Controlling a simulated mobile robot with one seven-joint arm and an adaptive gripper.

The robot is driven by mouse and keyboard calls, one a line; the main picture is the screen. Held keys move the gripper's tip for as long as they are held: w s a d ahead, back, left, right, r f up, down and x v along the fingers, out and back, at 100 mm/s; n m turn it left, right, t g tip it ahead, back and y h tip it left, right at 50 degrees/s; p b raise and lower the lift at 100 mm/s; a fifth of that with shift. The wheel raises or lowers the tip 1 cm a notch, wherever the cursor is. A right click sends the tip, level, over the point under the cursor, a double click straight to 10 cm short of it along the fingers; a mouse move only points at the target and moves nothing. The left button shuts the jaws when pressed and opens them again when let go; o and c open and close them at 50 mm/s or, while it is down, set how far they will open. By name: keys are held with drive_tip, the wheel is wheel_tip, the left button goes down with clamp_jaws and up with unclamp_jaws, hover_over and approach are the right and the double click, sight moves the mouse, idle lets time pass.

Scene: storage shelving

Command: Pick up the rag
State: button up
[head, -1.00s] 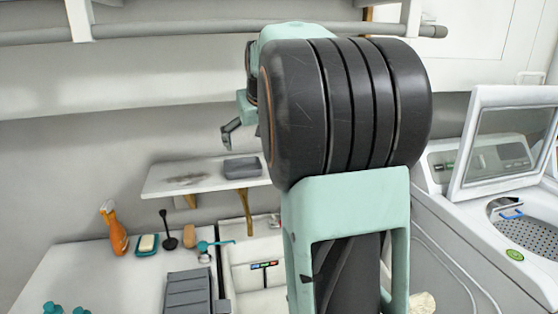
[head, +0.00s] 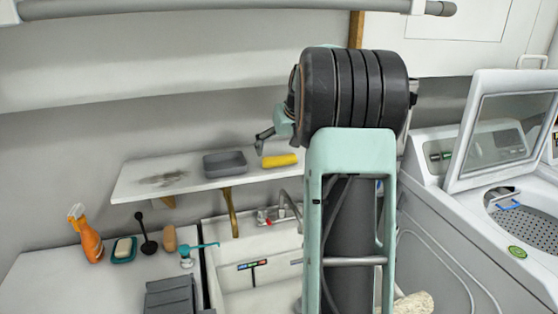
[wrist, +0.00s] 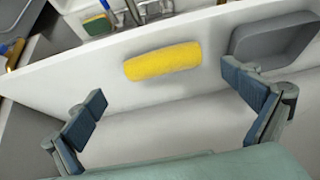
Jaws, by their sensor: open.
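The rag is a yellow rolled cloth (head: 280,160) lying on the white wall shelf (head: 135,185), right of a grey tray. In the wrist view the rag (wrist: 162,60) lies flat near the shelf edge, fully visible and ahead of the fingers. My gripper (head: 264,139) is just above and left of the rag in the head view, partly hidden by my arm. In the wrist view my gripper (wrist: 164,88) is open and empty, its fingers spread wider than the rag. I see no contact with the rag.
The grey tray (head: 225,163) stands beside the rag, close to one finger in the wrist view (wrist: 275,42). A sink with a faucet (head: 290,207) lies below the shelf. A spray bottle (head: 87,235) and a washing machine (head: 530,225) stand at the sides.

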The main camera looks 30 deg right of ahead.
sight(280, 156)
drive_tip(key=shift+a+p+x, duration=0.2)
drive_tip(key=shift+p+x, duration=0.3)
drive_tip(key=shift+x, duration=2.2)
drive_tip(key=shift+w, duration=0.2)
drive_tip(key=shift+r, duration=0.1)
drive_tip(key=shift+c, duration=0.6)
drive_tip(key=c, duration=0.9)
